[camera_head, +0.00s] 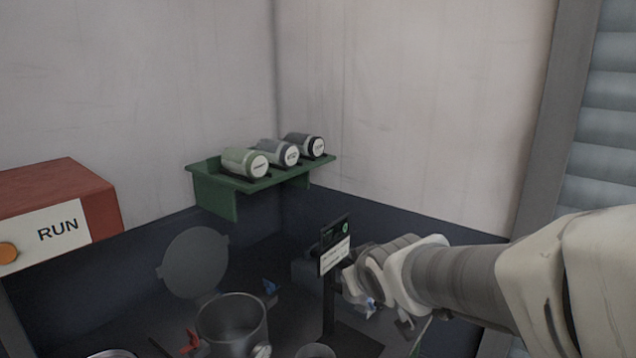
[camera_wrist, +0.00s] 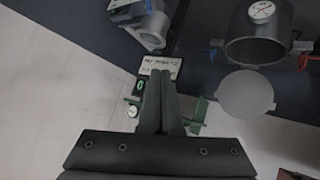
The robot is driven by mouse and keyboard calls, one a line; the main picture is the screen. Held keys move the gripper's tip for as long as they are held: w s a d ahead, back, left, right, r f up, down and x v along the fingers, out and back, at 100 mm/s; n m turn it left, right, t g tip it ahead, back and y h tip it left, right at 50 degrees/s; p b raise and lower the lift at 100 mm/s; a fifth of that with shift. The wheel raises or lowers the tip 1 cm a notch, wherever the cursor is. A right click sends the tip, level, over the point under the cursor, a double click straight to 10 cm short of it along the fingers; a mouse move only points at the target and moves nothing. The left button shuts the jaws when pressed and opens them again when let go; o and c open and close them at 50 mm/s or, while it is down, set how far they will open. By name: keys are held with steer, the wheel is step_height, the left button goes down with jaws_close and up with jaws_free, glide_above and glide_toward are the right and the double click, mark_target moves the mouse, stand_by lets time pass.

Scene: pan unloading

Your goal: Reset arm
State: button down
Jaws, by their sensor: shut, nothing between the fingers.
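My gripper (camera_wrist: 160,76) is shut and empty, its two dark fingers pressed together in the wrist view. In the head view my arm reaches in from the right and its end is beside the small sign on a stand (camera_head: 335,258); the fingertips cannot be made out there. In the wrist view the sign (camera_wrist: 160,66) shows just beyond the fingertips; I cannot tell whether they touch it.
A grey pot (camera_head: 232,322) stands at the lower left, with a round grey disc (camera_head: 195,262) behind it. A green wall shelf (camera_head: 228,203) holds three canisters (camera_head: 245,163). A red box marked RUN (camera_head: 58,226) is at left. Small items clutter the dark surface.

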steer(key=s+d+m+g, duration=0.2)
steer(key=s+d, duration=0.1)
steer(key=s, duration=0.7)
steer(key=s+d+m+g+h, duration=0.1)
steer(key=s+d+m+g, duration=0.1)
steer(key=s, duration=0.9)
steer(key=shift+s+d+f+m+g, duration=0.25)
steer(key=shift+d+m+g, duration=0.2)
steer(key=shift+d, duration=0.6)
